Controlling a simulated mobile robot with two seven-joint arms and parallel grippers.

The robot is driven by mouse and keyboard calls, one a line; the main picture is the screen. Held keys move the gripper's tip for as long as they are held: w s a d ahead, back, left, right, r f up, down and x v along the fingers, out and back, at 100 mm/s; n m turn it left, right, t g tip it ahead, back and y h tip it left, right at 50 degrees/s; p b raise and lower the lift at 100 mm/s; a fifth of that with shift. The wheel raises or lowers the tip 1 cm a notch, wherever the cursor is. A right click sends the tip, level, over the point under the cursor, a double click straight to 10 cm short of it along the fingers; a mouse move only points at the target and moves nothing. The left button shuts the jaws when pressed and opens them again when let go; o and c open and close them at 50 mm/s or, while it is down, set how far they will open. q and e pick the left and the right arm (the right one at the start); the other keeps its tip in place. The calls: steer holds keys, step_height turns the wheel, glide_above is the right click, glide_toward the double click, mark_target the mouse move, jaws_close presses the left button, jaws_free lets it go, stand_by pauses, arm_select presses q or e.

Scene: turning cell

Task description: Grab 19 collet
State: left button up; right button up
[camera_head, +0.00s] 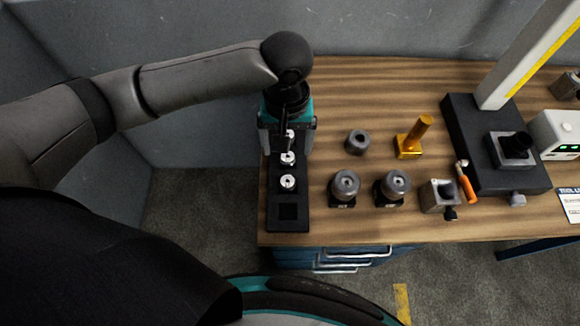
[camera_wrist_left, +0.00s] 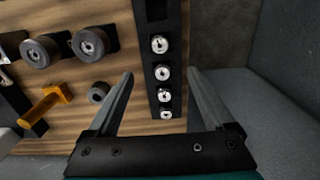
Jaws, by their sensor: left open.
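A black rack (camera_head: 273,205) at the left end of the wooden bench holds a row of silver collets. Two collets show clearly in the head view, the front one (camera_head: 288,182) and one behind it (camera_head: 287,158); another is partly hidden by my gripper. The wrist view shows several collets, including one (camera_wrist_left: 159,44) near an empty square slot and another (camera_wrist_left: 162,73) farther down. No size marking is readable, so I cannot tell which is 19. My left gripper (camera_wrist_left: 160,78) is open above the rack's far part, its fingers on either side of the row, holding nothing. My right gripper is out of view.
Right of the rack stand two grey round holders (camera_head: 345,184) (camera_head: 395,183), a small grey ring (camera_head: 357,142), a gold post (camera_head: 413,140), a grey block (camera_head: 439,196) and an orange-handled tool (camera_head: 466,185). A black-based column stand (camera_head: 476,130) is farther right. A grey wall (camera_head: 400,25) closes the back.

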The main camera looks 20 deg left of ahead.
arm_select(q)
step_height(320, 180, down, 5)
glide_above(288, 181)
step_height(288, 181, down, 4)
steer(key=shift+f+b, duration=0.1)
steer(key=shift+b, duration=0.3)
steer(key=shift+f, duration=0.35)
step_height(288, 181, down, 5)
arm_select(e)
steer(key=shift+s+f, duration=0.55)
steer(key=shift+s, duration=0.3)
arm_select(q)
jaws_close()
